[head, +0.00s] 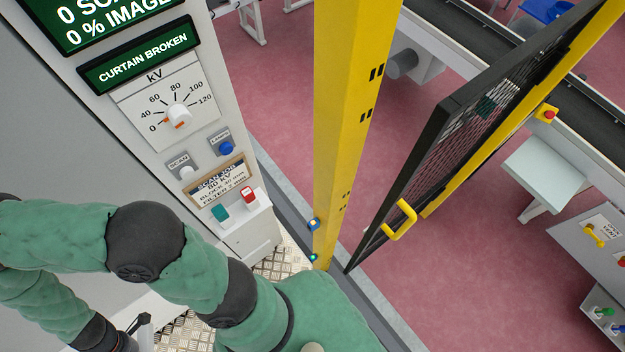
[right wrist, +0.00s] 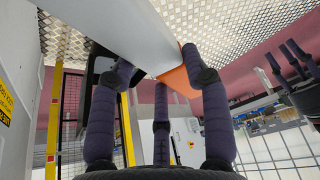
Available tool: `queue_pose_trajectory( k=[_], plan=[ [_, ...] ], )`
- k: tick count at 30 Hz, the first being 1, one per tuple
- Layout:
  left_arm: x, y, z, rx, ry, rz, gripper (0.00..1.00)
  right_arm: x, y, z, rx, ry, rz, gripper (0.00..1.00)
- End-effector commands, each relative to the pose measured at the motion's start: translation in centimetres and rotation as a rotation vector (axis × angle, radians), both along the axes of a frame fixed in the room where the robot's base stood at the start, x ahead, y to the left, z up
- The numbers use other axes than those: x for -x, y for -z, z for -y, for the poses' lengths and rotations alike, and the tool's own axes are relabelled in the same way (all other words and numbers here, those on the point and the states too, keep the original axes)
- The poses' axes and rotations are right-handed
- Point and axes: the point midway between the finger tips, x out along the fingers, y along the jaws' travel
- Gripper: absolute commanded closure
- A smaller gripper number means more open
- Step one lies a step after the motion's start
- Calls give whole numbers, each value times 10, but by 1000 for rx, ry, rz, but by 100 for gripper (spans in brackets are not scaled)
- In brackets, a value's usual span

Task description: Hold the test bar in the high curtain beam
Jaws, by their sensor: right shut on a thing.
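The yellow curtain post (head: 345,120) stands mid-view in the head view, with paired black slots high up and smaller ones lower down. The sign (head: 145,58) reads CURTAIN BROKEN. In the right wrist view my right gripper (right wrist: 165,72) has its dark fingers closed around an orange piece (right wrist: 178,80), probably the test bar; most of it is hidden. A pale slab (right wrist: 135,30) runs past the fingertips; I cannot tell whether it belongs to the bar. My left gripper (right wrist: 280,52) shows at the right edge, fingers apart and empty. Neither gripper shows clearly in the head view.
The grey cabinet carries a kV dial (head: 178,117), a white scan button (head: 187,172) and a blue button (head: 226,148). A black mesh door (head: 460,130) with a yellow handle (head: 402,220) stands right of the post. A conveyor (head: 470,40) lies behind. Red floor is clear between.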

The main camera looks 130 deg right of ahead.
Motion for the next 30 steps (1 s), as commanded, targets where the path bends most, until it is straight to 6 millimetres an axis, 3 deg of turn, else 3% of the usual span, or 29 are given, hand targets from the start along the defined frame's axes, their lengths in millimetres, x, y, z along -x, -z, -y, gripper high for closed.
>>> queue_pose_trajectory(
  k=[8,30],
  plan=[
    [0,3,0,0,0,0,60,0,1,-6,0,-3,1,90],
    [0,28,0,0,0,0,60,3,0,-82,0,-5,1,90]
  ],
)
